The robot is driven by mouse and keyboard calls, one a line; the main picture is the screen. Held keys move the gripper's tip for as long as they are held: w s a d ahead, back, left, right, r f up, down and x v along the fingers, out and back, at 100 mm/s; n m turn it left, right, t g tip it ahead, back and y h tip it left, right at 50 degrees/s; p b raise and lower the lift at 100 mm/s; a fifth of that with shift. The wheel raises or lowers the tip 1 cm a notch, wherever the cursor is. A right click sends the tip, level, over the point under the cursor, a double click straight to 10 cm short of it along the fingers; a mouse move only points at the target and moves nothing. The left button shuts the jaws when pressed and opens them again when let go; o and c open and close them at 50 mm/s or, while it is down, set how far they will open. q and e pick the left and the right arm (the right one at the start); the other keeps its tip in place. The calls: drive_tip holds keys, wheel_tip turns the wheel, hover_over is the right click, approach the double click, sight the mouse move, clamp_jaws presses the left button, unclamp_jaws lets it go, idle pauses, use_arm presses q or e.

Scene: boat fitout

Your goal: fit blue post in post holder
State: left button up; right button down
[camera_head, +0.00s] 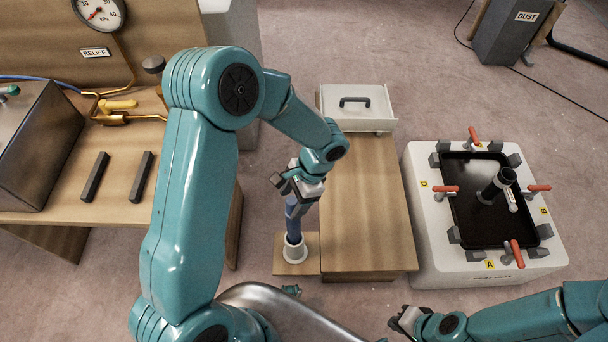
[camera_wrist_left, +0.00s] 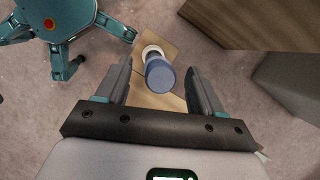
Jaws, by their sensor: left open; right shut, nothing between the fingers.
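The blue post (camera_head: 293,226) stands roughly upright with its lower end in the white round post holder (camera_head: 295,254), which sits on a small wooden base plate. My left gripper (camera_head: 291,196) is open at the top of the post, above the holder. In the left wrist view the blue post (camera_wrist_left: 159,76) shows its round top between the two spread fingers of the left gripper (camera_wrist_left: 160,70), with gaps at both sides. The holder (camera_wrist_left: 151,52) is partly hidden behind the post there. My right gripper (camera_head: 402,322) is shut and empty at the bottom of the head view.
A wooden bench (camera_head: 365,215) with a white drawer box (camera_head: 357,105) stands right of the holder. A white unit (camera_head: 425,240) with a black tray and red clamps is further right. A workbench (camera_head: 115,175) with two dark bars is at left.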

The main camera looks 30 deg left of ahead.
use_arm(q)
drive_tip(key=p+v, duration=0.1)
drive_tip(key=v, duration=1.2)
drive_tip(key=shift+r, duration=0.3)
